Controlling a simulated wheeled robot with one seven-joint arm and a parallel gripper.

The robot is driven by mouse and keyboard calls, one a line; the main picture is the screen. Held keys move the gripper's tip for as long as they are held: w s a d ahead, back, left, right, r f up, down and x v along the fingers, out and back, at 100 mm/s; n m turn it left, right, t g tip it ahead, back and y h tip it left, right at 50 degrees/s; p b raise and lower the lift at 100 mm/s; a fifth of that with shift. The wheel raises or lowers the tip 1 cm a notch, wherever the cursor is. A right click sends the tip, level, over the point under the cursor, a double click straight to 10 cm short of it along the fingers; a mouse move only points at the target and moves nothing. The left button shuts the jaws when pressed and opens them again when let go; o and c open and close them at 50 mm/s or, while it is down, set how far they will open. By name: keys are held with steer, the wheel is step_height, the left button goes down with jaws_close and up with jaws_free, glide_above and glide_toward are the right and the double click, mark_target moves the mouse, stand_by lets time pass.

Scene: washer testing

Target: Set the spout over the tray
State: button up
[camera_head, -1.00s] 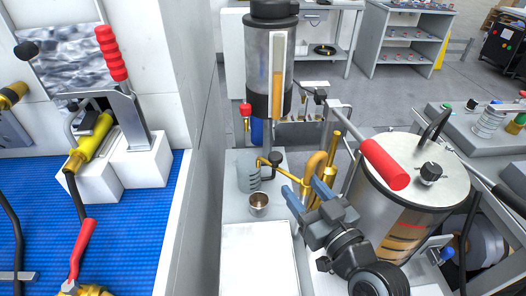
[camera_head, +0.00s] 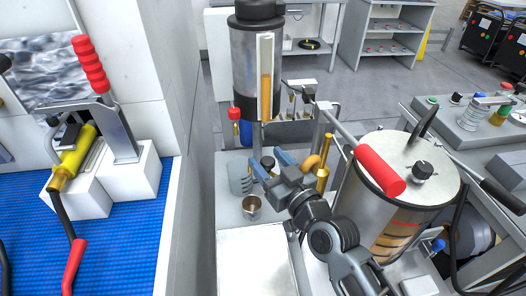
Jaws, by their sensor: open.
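My gripper (camera_head: 269,162), with blue fingers, is open at the centre. Its fingertips are on either side of a small black knob (camera_head: 267,163) at the end of the brass spout; I cannot tell whether they touch it. The gripper hides most of the spout's thin arm. The curved brass pipe (camera_head: 314,161) shows to the right of the gripper. A pale flat tray-like surface (camera_head: 250,265) lies at the front, below the gripper. I cannot tell for sure that it is the tray.
A small metal cup (camera_head: 251,206) and a clear beaker (camera_head: 240,180) stand left of the gripper. A tall cylinder (camera_head: 243,60) with a gauge rises behind. A large steel drum (camera_head: 375,215) with a red-handled lever (camera_head: 380,170) stands close on the right. A white wall bounds the left.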

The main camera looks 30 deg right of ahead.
steer(key=shift+w+a, duration=0.1)
steer(key=shift+w, duration=1.25)
steer(key=shift+c, duration=0.3)
steer(key=shift+r, duration=0.1)
jaws_close()
